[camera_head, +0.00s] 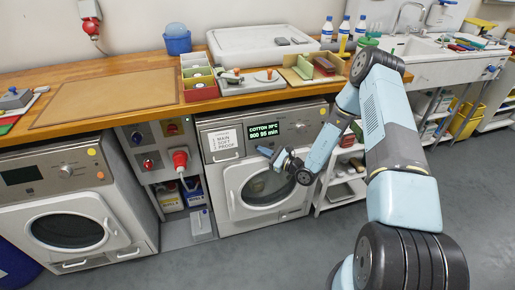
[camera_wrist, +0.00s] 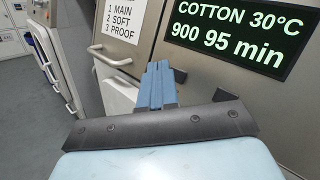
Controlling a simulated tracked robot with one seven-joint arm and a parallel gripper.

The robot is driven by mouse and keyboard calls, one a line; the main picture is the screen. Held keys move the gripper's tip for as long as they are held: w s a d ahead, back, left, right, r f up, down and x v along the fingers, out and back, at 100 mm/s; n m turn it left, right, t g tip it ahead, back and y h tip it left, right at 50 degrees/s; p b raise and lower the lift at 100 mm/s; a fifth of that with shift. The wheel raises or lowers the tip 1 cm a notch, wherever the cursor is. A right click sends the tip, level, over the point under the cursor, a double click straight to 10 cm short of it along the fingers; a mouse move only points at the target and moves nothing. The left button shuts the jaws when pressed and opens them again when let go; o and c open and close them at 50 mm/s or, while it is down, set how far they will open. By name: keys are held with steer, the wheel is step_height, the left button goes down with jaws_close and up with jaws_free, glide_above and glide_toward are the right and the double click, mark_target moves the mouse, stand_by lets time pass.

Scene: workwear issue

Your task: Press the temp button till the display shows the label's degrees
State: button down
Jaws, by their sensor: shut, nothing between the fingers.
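The right-hand washing machine's display (camera_head: 265,130) is lit, and in the wrist view the display (camera_wrist: 240,32) reads "COTTON 30°C", "900 95 min". My gripper (camera_head: 264,151) is in front of that machine, just below the display and above the round door. In the wrist view my gripper (camera_wrist: 158,75) is shut and empty, its fingers pointing at the panel left of and below the display. Whether the tips touch the panel I cannot tell. The small controls right of the display are too small to tell the temp button apart. I cannot make out a label with degrees.
A drawer label (camera_head: 223,141) reads "MAIN SOFT PROOF"; its drawer handle (camera_wrist: 108,55) is left of my fingers. A second machine (camera_head: 66,205) stands left, past a socket panel (camera_head: 160,150) with a red plug. The worktop (camera_head: 150,112) above holds trays. Grey floor in front is clear.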

steer(key=shift+s+d+r, duration=0.2)
steer(key=shift+s+r, duration=0.05)
steer(key=shift+s, duration=0.5)
steer(key=shift+s+d+r, duration=0.2)
steer(key=shift+s+r, duration=0.05)
steer(key=shift+s, duration=0.5)
steer(key=shift+s+d+r, duration=0.2)
steer(key=shift+s+r, duration=0.05)
steer(key=shift+s, duration=0.5)
stand_by(1.8)
steer(key=s+r+n+g+h, duration=0.1)
steer(key=s+r+n+g, duration=0.35)
steer(key=r, duration=0.35)
steer(key=s+r+n+g, duration=0.3)
steer(key=r+n+g, duration=0.15)
steer(key=r, duration=0.35)
steer(key=s+r+n+g+h, duration=0.1)
steer(key=s+r+n+g, duration=0.3)
steer(key=r, duration=0.5)
steer(key=s+d+r+n+t+h, duration=0.8)
steer(key=s+d+r+h, duration=0.5)
steer(key=s+d+r, duration=0.6)
steer(key=shift+s+d+r+h, duration=0.2)
steer(key=shift+s+r+h, duration=0.25)
steer(key=shift+s, duration=0.45)
